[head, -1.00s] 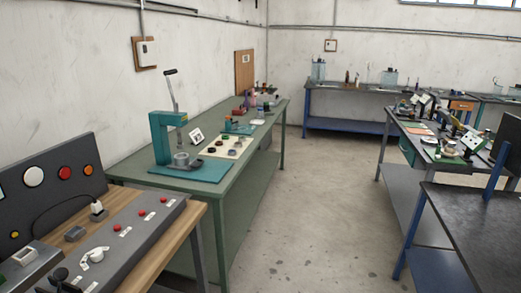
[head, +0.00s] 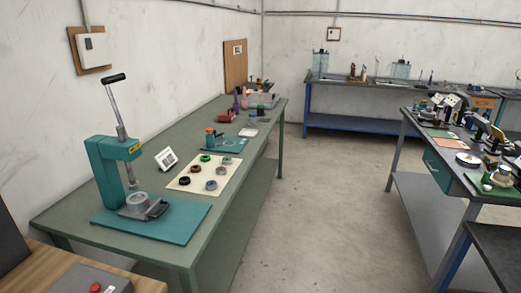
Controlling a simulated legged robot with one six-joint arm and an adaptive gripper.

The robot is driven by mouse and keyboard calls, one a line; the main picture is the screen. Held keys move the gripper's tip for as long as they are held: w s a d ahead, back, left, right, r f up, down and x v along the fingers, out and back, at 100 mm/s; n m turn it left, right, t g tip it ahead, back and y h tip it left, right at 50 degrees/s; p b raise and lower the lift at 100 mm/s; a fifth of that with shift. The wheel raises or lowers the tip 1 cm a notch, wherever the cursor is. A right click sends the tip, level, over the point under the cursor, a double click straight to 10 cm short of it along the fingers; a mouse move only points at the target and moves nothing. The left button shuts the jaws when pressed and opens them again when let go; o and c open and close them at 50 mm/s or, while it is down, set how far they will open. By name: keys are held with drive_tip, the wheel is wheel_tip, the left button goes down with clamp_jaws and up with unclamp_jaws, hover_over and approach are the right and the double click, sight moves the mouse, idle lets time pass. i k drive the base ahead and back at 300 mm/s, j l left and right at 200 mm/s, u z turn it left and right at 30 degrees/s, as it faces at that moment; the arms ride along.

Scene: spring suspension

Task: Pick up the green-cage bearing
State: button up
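A small ring with a green look, likely the green-cage bearing (head: 205,157), lies at the back of a cream mat (head: 198,176) on the long green workbench. Several other small bearings lie around it on the mat, among them a dark one (head: 184,181) at the front left and a greyish one (head: 227,160) at the back right. They are small here, so cage colours are hard to tell. My gripper is not in view.
A teal lever press (head: 118,165) on a teal base stands on the near bench, with a small white sign (head: 166,159) behind it. A teal fixture (head: 224,143) and bottles stand farther back. The floor (head: 330,200) right of the bench is clear. Other benches stand right.

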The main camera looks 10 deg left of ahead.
sight(226, 161)
drive_tip(key=i, duration=1.4)
drive_tip(key=i+l+u, duration=0.1)
drive_tip(key=i+u, duration=0.15)
drive_tip(key=i, duration=0.4)
drive_tip(key=i+l+u, duration=0.2)
drive_tip(key=i, duration=0.45)
drive_tip(key=i+u, duration=0.2)
drive_tip(key=u, duration=0.2)
drive_tip(key=i+u, duration=0.2)
drive_tip(key=u, duration=0.15)
drive_tip(key=i+u, duration=0.2)
drive_tip(key=u, duration=0.2)
drive_tip(key=i+l+u, duration=0.1)
drive_tip(key=u, duration=0.25)
drive_tip(key=i+l+u, duration=0.2)
drive_tip(key=i+u, duration=0.3)
